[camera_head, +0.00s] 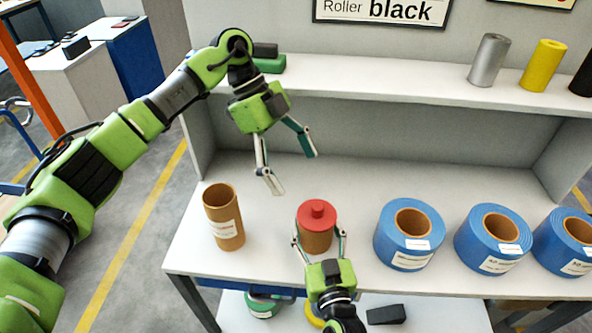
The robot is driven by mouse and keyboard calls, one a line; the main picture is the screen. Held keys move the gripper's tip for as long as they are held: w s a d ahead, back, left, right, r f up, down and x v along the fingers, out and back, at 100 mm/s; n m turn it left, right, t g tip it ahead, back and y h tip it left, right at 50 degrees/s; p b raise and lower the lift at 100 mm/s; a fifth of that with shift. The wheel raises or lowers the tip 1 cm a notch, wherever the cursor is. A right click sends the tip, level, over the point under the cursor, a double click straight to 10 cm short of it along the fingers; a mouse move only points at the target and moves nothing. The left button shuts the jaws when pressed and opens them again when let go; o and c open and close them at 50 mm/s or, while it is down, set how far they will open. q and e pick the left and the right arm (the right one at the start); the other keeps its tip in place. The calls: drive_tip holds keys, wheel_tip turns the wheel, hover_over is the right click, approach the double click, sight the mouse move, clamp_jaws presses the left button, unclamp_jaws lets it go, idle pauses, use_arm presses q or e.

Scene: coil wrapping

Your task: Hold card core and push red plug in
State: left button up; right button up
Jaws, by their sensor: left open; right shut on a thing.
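The card core (315,242) is a short brown tube standing upright near the front of the white table. The red plug (317,213), a disc with a raised knob, sits on its top end. I cannot tell how deep the plug sits. My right gripper (320,238) is shut on the card core from the front, one finger on each side. My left gripper (291,172) is open and empty, above the table, behind and slightly left of the plug, with its fingers pointing down.
A taller brown tube (223,218) with a label stands to the left. Several blue coils (408,235) stand to the right. A shelf (400,85) behind holds silver (489,60) and yellow (543,66) rolls. The table between the core and the back panel is clear.

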drive_tip(key=o, duration=1.2)
